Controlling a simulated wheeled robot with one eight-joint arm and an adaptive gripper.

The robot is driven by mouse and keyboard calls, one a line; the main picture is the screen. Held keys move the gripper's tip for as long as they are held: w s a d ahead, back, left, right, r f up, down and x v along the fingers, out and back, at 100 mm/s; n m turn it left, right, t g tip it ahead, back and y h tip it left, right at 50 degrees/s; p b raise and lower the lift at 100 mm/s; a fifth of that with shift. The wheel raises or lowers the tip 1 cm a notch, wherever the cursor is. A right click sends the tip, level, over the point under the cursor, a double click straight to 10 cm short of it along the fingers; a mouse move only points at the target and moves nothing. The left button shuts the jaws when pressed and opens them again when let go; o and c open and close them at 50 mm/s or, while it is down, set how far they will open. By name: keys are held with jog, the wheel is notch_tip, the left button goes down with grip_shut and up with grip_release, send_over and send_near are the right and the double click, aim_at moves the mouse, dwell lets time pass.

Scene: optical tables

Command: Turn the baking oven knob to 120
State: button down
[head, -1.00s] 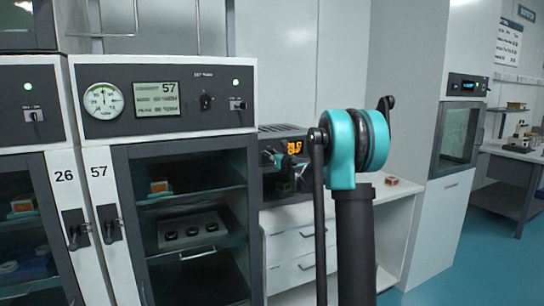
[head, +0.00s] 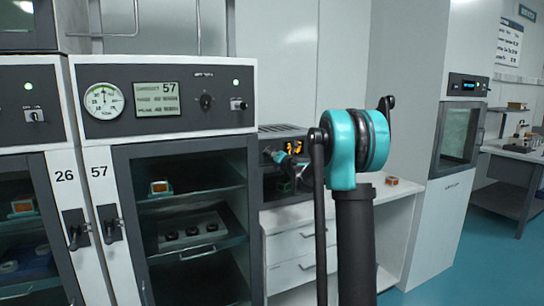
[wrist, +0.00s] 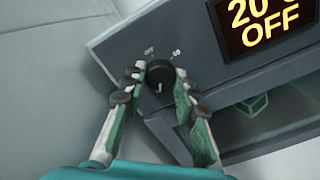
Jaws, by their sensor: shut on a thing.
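The baking oven (head: 268,134) is a small dark grey unit on the white counter, with a lit orange display (head: 293,145). In the wrist view the display (wrist: 262,22) reads 20 with a degree sign, cut off at the edge, above OFF. The black round knob (wrist: 159,80) sits on the grey panel left of the display, with OFF and another small mark printed beside it. My gripper (wrist: 160,71) has one finger on each side of the knob and is shut on it. In the head view the knob is too small and partly covered to make out.
A tall cabinet marked 57 (head: 186,65) stands close left of the oven, with its glass door shut. White drawers (head: 297,243) are under the counter. A small orange-topped box (head: 391,181) lies on the counter to the right. My arm covers the counter middle.

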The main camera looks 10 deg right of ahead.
dwell(0.4)
jog(key=c, duration=1.2)
grip_release()
jog(key=v, duration=1.2)
jog(key=s+a+f+n+g, duration=0.4)
jog(key=s+f+n, duration=0.4)
jog(key=s+n, duration=0.35)
jog(key=s+a+f+n+g, duration=0.45)
jog(key=s+f+n, duration=0.5)
jog(key=n, duration=0.25)
jog(key=s+d+f+n+g+h, duration=0.1)
jog(key=s+d+f+n+h, duration=0.1)
jog(key=s+f+n, duration=0.3)
jog(key=s+d+f+n+g+h, duration=0.1)
jog(key=s+d+f+n, duration=0.3)
jog(key=s, duration=0.6)
jog(key=s+d+f+n+g+h, duration=0.2)
jog(key=s+d+f+n, duration=0.1)
jog(key=s+f+n, duration=0.3)
jog(key=shift+s+d+f+n+g+h, duration=0.15)
jog(key=shift+s+n+g+h, duration=0.15)
jog(key=shift+s+n, duration=0.85)
